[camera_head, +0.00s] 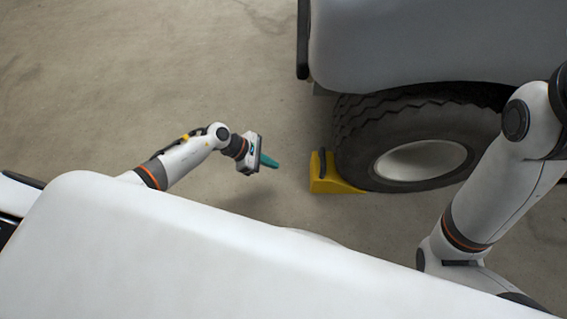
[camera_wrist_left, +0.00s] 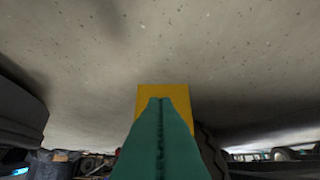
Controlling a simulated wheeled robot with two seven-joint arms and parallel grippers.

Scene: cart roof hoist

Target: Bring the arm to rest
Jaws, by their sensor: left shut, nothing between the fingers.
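My left gripper (camera_head: 268,161) reaches out over the floor from the left in the head view. Its teal fingers are together and hold nothing. They also fill the lower middle of the left wrist view (camera_wrist_left: 160,120). The fingers point toward a yellow wheel chock (camera_head: 328,184), with a gap of bare floor between them. The chock also shows just beyond the fingertips in the left wrist view (camera_wrist_left: 162,91). My right arm comes in at the right of the head view; its gripper is not visible.
The chock sits against a black tyre (camera_head: 360,125) with a pale hub. Above the tyre is the grey-white cart body (camera_head: 430,45), with a dark upright edge at its left. The concrete floor (camera_head: 130,70) is clear to the left of the chock.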

